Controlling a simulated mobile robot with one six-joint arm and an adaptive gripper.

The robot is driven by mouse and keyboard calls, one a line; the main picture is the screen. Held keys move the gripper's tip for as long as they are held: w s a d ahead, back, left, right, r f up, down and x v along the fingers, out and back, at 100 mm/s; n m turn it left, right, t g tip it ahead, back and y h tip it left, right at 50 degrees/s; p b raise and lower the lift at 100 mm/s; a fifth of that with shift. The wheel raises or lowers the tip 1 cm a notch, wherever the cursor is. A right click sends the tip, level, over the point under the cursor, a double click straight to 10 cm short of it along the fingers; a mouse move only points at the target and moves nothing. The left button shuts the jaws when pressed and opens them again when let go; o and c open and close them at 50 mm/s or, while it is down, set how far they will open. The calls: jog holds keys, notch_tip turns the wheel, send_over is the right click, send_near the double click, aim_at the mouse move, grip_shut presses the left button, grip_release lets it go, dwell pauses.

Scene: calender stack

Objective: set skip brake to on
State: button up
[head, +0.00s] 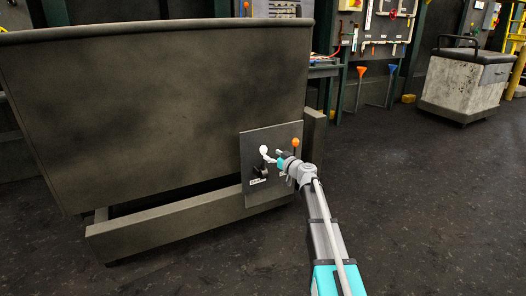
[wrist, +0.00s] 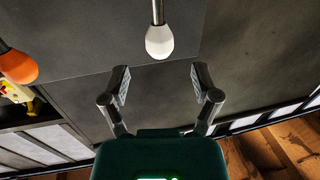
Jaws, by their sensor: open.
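A dark control plate (head: 255,140) on the side of the large skip (head: 150,100) carries two knobbed levers. One lever has a white knob (head: 264,149), and the other has an orange knob (head: 295,142) to its right. The label on the plate is too small to read, so I cannot tell which lever is the skip brake. My gripper (head: 274,156) is at the plate, close to the white knob. In the wrist view, my gripper (wrist: 160,74) is open and empty. The white knob (wrist: 159,41) is centred just beyond the fingertips, and the orange knob (wrist: 18,66) is at the left edge.
The skip's lower frame rail (head: 170,222) runs beneath the plate. A grey wheeled box (head: 464,85) stands at the back right. A wall panel with pipes (head: 385,30) is behind. The dark floor (head: 420,200) on the right is clear.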

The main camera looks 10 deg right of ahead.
aim_at(266, 151)
jog(key=shift+x, duration=3)
grip_shut()
